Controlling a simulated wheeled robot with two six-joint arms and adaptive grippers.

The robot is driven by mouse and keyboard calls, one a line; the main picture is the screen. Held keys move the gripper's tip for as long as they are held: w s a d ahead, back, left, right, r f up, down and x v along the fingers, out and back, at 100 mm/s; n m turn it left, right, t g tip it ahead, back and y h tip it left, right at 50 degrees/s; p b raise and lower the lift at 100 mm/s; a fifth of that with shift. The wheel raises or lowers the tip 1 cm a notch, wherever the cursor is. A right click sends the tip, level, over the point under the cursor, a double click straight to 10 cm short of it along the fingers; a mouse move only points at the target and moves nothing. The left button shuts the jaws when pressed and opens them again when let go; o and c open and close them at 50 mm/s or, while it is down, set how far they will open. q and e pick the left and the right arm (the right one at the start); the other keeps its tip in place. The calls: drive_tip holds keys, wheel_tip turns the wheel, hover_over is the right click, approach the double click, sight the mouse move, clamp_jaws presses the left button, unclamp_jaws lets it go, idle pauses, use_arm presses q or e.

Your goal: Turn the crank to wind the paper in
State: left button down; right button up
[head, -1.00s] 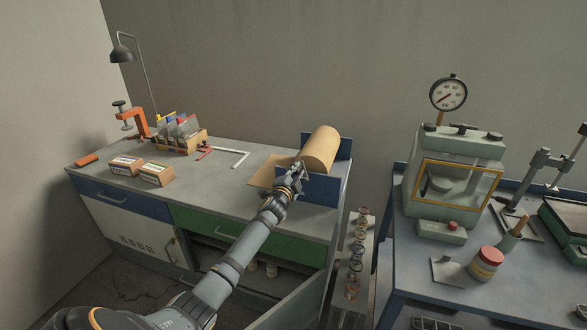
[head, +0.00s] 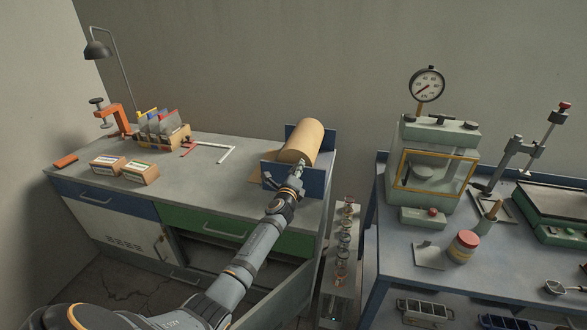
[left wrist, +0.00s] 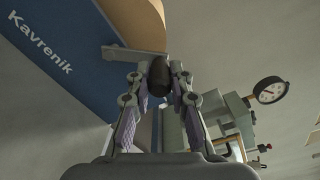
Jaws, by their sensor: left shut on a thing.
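The paper roll (head: 303,138) is a thick tan cylinder held between blue end plates (head: 315,181) on the concrete bench. A flat piece of tan paper (head: 254,171) shows to its left, partly hidden by the near plate. My left gripper (head: 298,172) is at the near plate's outer face. In the left wrist view its fingers are closed around a dark rounded crank knob (left wrist: 158,76), and the grey crank arm (left wrist: 133,53) runs left from there to the blue plate marked "Kavrenik" (left wrist: 50,65). My right gripper is not in view.
An orange clamp (head: 116,119), a card box (head: 165,138) and two small boxes (head: 108,165) stand on the bench's left part. A green cabinet with a gauge (head: 435,165) stands on the blue table to the right.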

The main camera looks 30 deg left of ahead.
use_arm(q)
drive_tip(key=shift+w+d+f+m+b, duration=0.1)
drive_tip(key=shift+d+f+m+b, duration=0.3)
drive_tip(key=shift+f+m, duration=0.8)
drive_tip(key=shift+w+d+f+m+b, duration=0.1)
drive_tip(key=shift+d+f+m+b, duration=0.3)
drive_tip(key=shift+m, duration=1.55)
drive_tip(key=shift+w+d+f+m+b, duration=0.1)
drive_tip(key=shift+d+f+m+b, duration=0.3)
drive_tip(key=shift+f+m, duration=0.8)
drive_tip(key=shift+r+m, duration=0.35)
drive_tip(key=shift+m, duration=0.1)
drive_tip(key=c, duration=1.2)
unclamp_jaws()
